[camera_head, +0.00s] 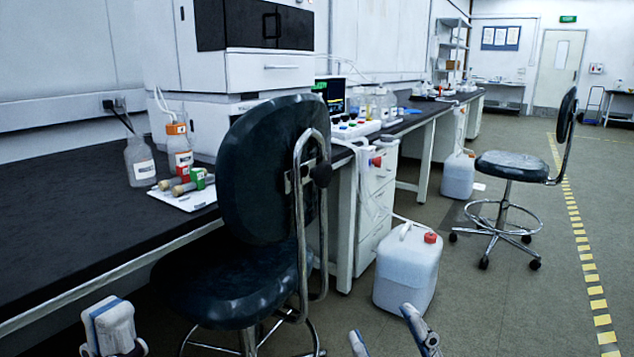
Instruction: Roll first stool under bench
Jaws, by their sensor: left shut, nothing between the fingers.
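The near stool has a dark padded backrest (262,165), a dark round seat (232,288) and a bent chrome tube. It stands at the front edge of the black-topped bench (60,215), its backrest overlapping the bench in the picture. The lower part of its base is cut off by the frame. My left gripper (112,328) is at the lower left, left of the seat and apart from it, shut and empty. My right gripper (388,335) is at the bottom, right of the stool, its two fingers spread with nothing between them.
A white jerrycan (407,272) with a red cap stands right of the near stool, by white drawers (375,205). A second stool (512,166) and another jerrycan (458,177) are farther back. Bottles stand on the bench. The floor at right is open, with yellow dashes (590,278).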

